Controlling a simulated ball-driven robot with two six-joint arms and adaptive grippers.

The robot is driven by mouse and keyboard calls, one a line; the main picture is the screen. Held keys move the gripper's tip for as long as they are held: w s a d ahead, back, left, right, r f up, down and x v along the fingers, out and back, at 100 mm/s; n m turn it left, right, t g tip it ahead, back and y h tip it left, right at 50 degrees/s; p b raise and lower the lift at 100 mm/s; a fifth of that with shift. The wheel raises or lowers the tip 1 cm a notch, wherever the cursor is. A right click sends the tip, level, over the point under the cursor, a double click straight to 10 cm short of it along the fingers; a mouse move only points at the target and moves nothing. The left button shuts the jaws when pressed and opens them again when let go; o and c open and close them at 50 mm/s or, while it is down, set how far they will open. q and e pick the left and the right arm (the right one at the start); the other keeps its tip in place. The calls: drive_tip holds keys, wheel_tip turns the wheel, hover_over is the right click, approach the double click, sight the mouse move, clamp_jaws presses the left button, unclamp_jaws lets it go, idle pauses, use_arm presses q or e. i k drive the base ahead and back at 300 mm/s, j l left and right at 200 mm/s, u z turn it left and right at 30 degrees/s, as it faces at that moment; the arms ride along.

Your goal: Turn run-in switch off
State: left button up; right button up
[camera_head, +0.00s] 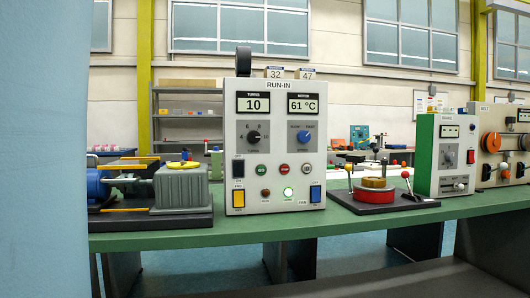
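The white RUN-IN control panel (278,215) stands upright on the green bench at the middle. A yellow rocker switch (238,198) is at its lower left, a blue rocker switch (315,194) at its lower right, and a black switch (238,169) above the yellow one. Their small labels and positions are too small to read. The displays read 10 (254,104) and 61 °C (303,104). Neither of my grippers is in view.
A blue motor and grey gearbox (181,188) stand left of the panel on the green bench (190,238). A red-based fixture (375,195) with ball-ended levers stands to the right, then two more panels. A pale blue surface (42,150) fills the left edge.

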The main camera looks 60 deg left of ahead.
sight(237, 165)
drive_tip(key=u, duration=1.75)
